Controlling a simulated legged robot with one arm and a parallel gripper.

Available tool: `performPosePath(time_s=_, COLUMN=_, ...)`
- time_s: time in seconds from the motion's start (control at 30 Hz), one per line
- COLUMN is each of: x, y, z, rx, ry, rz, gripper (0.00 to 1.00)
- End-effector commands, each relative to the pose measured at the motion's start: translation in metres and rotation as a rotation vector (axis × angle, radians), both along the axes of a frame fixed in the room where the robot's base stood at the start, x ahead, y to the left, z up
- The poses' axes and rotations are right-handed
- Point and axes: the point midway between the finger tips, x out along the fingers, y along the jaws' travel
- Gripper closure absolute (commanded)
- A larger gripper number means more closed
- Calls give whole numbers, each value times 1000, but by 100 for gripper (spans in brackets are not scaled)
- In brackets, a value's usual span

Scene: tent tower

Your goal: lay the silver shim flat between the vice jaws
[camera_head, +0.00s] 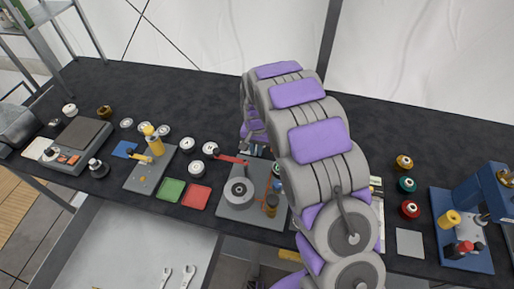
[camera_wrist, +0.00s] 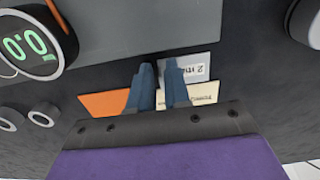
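My gripper (camera_wrist: 160,72) shows in the wrist view as two blue-grey fingers with a narrow gap between them and nothing visible held in the gap. The fingers reach over flat cards or labels on the dark bench. In the head view my arm hides the gripper and the bench behind it. I cannot pick out the silver shim for certain; a flat grey square (camera_head: 409,243) lies right of my arm. I cannot identify the vice jaws for certain either; a blue fixture (camera_head: 482,195) stands on a blue base at the far right.
In the wrist view, an orange card (camera_wrist: 103,103), a pale label (camera_wrist: 193,70) and a round gauge with green digits (camera_wrist: 27,45) lie nearby. The head view shows a grey plate with a disc (camera_head: 238,205), green and red squares, and several small spools on the dark bench (camera_head: 210,95).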

Motion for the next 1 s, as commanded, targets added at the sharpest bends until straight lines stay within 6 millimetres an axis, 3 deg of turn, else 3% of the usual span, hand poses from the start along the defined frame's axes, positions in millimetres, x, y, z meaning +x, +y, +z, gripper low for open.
performPosePath(time_s=0.1, x=0, y=1, z=0, rx=-1, ry=0, rz=1, gripper=72)
performPosePath(time_s=1.0, x=0, y=0, z=-1, rx=-1, ry=1, rz=1, gripper=72)
